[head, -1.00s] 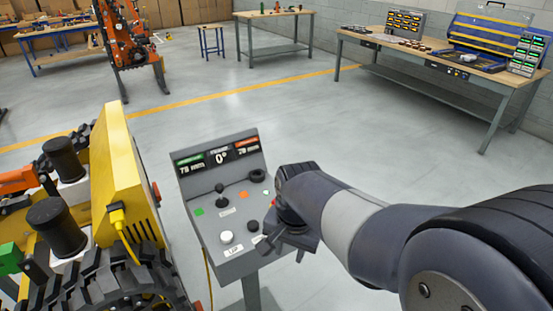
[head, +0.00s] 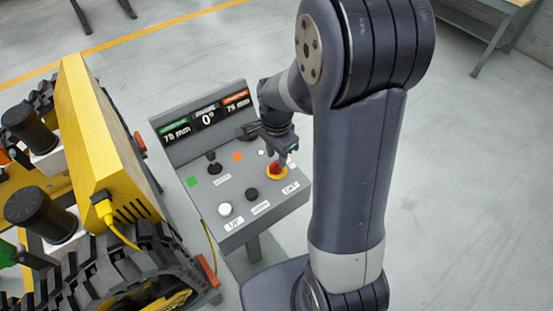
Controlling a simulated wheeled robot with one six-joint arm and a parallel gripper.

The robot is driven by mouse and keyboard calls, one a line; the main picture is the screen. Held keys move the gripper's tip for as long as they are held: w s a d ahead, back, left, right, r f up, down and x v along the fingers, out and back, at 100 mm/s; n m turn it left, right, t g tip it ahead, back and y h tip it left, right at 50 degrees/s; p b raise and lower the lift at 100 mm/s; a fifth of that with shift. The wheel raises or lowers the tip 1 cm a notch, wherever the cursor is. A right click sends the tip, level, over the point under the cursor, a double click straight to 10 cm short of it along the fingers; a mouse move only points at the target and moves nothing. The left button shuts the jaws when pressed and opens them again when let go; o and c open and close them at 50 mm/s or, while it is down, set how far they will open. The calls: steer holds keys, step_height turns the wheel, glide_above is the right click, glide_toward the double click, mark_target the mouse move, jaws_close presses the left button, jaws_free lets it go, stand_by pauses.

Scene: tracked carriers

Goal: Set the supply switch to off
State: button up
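The grey control panel (head: 213,187) stands on a post in the middle of the head view. A red rotary knob on a yellow base (head: 277,171) sits at its right side and looks like the supply switch. The knob's exact pointing is too small to read for sure. My gripper (head: 284,151) points down just above and behind this knob, partly over it. I cannot tell whether the fingers touch it or how far apart they are.
The panel also carries a black joystick (head: 213,165), a white button (head: 225,209), a black button (head: 251,194) and a display (head: 207,117). A yellow tracked carrier (head: 97,140) stands close on the left.

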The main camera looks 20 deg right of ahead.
mark_target(277, 162)
steer(key=shift+f, duration=1.8)
jaws_close()
